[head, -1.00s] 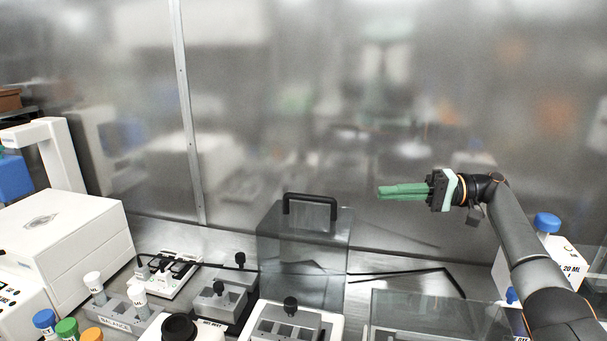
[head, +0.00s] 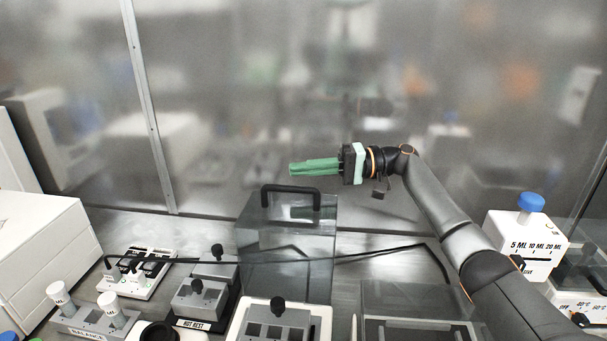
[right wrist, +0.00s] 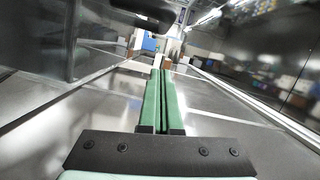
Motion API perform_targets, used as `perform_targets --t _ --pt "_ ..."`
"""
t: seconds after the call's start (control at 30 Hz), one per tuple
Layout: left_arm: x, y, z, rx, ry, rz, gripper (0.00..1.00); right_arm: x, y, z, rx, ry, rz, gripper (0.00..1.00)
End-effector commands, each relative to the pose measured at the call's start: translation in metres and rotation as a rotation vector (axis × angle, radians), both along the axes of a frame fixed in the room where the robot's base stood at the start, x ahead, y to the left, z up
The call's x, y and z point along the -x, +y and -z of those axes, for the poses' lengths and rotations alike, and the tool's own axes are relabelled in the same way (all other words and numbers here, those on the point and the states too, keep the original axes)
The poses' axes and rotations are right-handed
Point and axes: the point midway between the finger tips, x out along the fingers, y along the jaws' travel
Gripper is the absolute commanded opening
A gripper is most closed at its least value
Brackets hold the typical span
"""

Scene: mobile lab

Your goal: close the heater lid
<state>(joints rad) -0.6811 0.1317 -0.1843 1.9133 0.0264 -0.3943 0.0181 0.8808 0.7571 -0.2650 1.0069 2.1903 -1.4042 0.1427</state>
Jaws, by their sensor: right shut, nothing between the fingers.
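The heater lid (head: 286,240) is a clear panel with a black handle (head: 291,189) along its top edge. It stands upright, open, behind the heater (head: 241,324), a white unit with a grey block. My right gripper (head: 291,168) is shut and empty, its green fingers pointing left, just above and behind the handle as seen in the head view. I cannot tell its exact depth from the handle. In the right wrist view the fingers (right wrist: 160,92) lie together, and a dark blurred bar shows at the top. My left gripper is not in view.
A block labelled HOT REST (head: 198,300) and a rack with white-capped tubes (head: 85,322) stand left of the heater. A clear-covered box (head: 415,300) is at the right, with a blue-knobbed dispenser (head: 525,240) beyond. A metal wall (head: 450,170) closes the back.

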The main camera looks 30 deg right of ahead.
Motion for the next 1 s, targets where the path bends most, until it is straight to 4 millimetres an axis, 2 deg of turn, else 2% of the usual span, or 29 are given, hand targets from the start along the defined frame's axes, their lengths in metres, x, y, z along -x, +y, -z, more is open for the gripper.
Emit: perform_targets --t 0.2,0.4,1.0 --pt "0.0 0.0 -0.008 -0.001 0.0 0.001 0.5 0.02 0.009 0.004 0.003 0.005 0.002 0.0" --pt "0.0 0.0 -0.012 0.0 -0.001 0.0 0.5 0.029 0.017 0.006 0.002 0.003 0.003 0.0" --pt "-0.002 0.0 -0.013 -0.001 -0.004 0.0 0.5 0.032 0.021 0.006 0.005 -0.002 0.001 0.0"
